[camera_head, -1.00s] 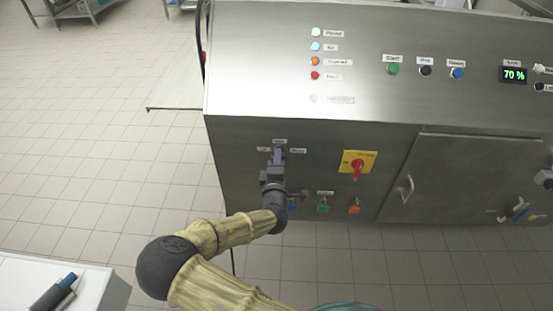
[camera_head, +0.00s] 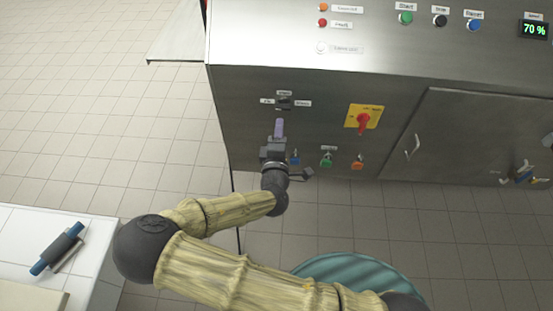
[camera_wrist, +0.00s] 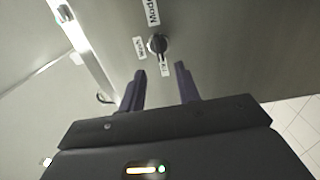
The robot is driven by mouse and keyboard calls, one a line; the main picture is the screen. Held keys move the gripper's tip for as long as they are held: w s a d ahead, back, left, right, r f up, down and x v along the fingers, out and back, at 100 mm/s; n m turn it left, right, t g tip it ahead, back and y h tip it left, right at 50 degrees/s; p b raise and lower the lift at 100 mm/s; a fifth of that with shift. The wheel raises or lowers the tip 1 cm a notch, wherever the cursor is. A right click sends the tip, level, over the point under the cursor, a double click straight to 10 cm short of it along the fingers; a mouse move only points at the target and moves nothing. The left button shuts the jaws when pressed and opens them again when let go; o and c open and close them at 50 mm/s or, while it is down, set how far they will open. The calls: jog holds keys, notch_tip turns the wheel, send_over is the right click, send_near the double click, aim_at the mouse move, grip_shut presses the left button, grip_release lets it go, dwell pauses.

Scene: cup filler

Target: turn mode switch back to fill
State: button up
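The mode switch (camera_head: 284,102) is a small dark knob on the front panel of the steel machine, with small labels around it. In the wrist view the knob (camera_wrist: 157,44) sits just beyond the fingertips, between small white labels. Its grip seems to point down in that picture, towards the label nearest the fingers, but the exact setting is hard to tell. My gripper (camera_head: 279,122) is in front of the panel, just below the switch in the head view. In the wrist view my gripper (camera_wrist: 161,72) has its two dark purple fingers apart, with nothing between them, clear of the knob.
A red rotary switch on a yellow plate (camera_head: 363,118) is to the right. Blue, green (camera_head: 327,161) and orange buttons sit low on the panel, close to my wrist. A cabinet door with a handle (camera_head: 412,148) is further right. A white table (camera_head: 90,262) stands at lower left.

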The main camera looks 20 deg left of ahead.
jog(key=v, duration=0.9)
jog(key=shift+s+b, duration=0.2)
jog(key=shift+b, duration=0.25)
jog(key=shift+d, duration=0.1)
jog(key=w+d+f+m+g+h+p, duration=0.2)
jog(key=d+m+g+h, duration=0.15)
jog(key=d+m, duration=0.3)
jog(key=w+d+f+m+g+h+p, duration=0.2)
jog(key=d+m+g+h, duration=0.1)
jog(key=d+m+g, duration=0.3)
jog(key=s+d+r+m+g+y+p, duration=0.1)
jog(key=s+d+r+m+g+p, duration=0.1)
jog(key=d+r, duration=0.6)
jog(key=s+d+r+m+g+y+p, duration=0.1)
jog(key=s+d+r+m+g+p, duration=0.2)
jog(key=d+r+m, duration=0.3)
notch_tip(320, 180, up, 6)
jog(key=s+d, duration=0.1)
jog(key=d, duration=0.2)
jog(key=shift+s, duration=0.3)
